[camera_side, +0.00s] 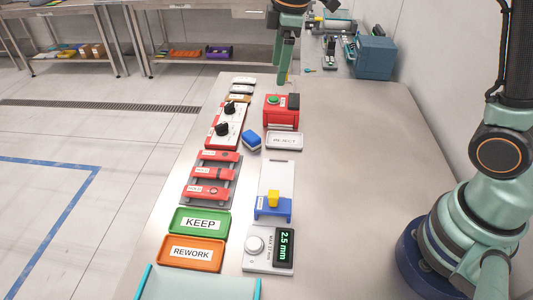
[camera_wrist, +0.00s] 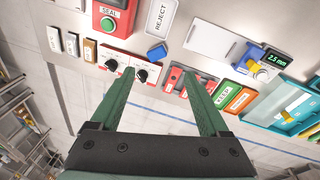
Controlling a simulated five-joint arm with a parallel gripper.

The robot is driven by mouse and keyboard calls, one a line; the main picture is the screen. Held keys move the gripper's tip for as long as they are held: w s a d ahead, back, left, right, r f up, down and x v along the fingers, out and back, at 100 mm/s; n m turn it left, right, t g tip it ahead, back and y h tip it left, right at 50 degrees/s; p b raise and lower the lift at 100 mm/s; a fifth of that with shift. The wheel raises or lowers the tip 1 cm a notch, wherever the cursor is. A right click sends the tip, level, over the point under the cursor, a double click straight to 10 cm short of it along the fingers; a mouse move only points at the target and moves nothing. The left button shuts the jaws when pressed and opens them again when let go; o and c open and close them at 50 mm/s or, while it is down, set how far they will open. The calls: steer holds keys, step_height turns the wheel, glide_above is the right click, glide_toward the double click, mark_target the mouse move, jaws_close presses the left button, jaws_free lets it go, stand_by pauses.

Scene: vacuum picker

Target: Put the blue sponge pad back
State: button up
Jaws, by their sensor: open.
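The blue sponge pad (camera_side: 251,140) lies on the bench, turned at an angle, between the red-and-white panel with two black knobs and the REJECT tray. It also shows in the wrist view (camera_wrist: 157,53), above the gap between my fingers. My gripper (camera_side: 284,81) is at the far end of the bench, apart from the pad. In the wrist view my gripper (camera_wrist: 158,75) has its two green fingers spread wide with nothing between them.
The knob panel (camera_side: 226,126), red SEAL box (camera_side: 279,110) and REJECT tray (camera_side: 284,143) surround the pad. Nearer are red slides (camera_side: 213,172), a white plate with a blue-yellow clamp (camera_side: 276,175), the KEEP (camera_side: 199,221) and REWORK (camera_side: 191,252) trays and a 2.5 mm gauge (camera_side: 268,248). The bench's right side is clear.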

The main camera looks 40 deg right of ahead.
steer(key=s+d+r+m+t, duration=0.1)
steer(key=s+d+m, duration=0.1)
steer(key=s+m, duration=0.3)
steer(key=s+d+r+m+t, duration=0.1)
steer(key=s+d+m+t, duration=0.1)
steer(key=s+m, duration=0.4)
steer(key=s, duration=0.5)
steer(key=shift+s+m+t, duration=0.3)
steer(key=shift+s, duration=0.1)
